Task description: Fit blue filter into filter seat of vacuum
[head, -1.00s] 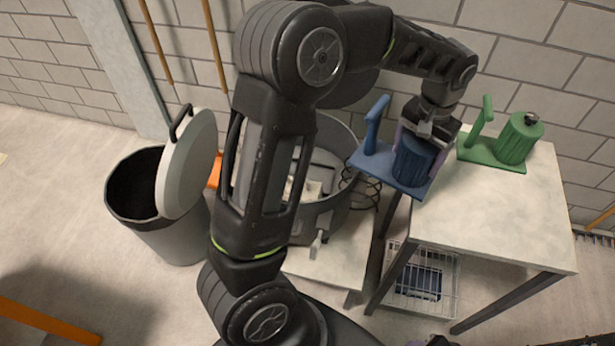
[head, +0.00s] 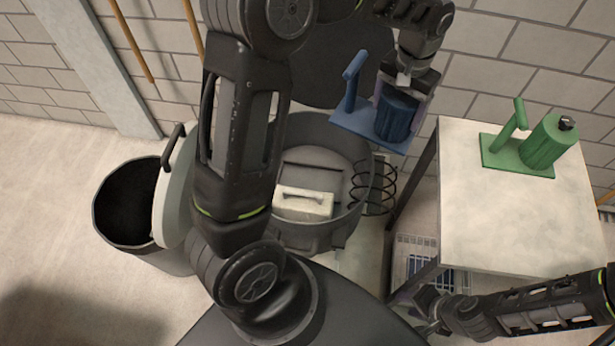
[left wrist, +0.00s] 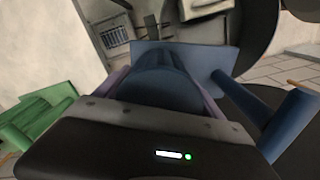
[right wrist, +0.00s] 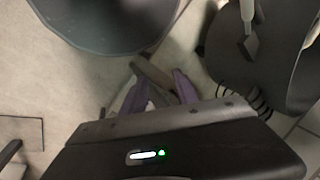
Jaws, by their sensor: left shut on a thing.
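The blue filter (head: 398,115) is a ribbed cylinder on a flat blue plate with an upright handle. My left gripper (head: 402,98) is shut on the cylinder, one finger on each side, and holds it in the air. In the left wrist view the blue filter (left wrist: 160,85) sits between the purple fingers. The vacuum (head: 335,130) is an open grey drum, below and left of the filter. A pale block with a handle (head: 303,203) shows inside it; I cannot tell which part is the filter seat. My right gripper (head: 425,300) is low by the table, its fingers apart and empty.
A green filter (head: 545,148) stands on the pale table (head: 485,220) at right. A black coil (head: 376,190) is at the drum's right side. A dark round lid (head: 330,65) rises behind the drum. A bin (head: 125,205) with a tilted lid stands left. A wire basket (head: 415,250) is below the table.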

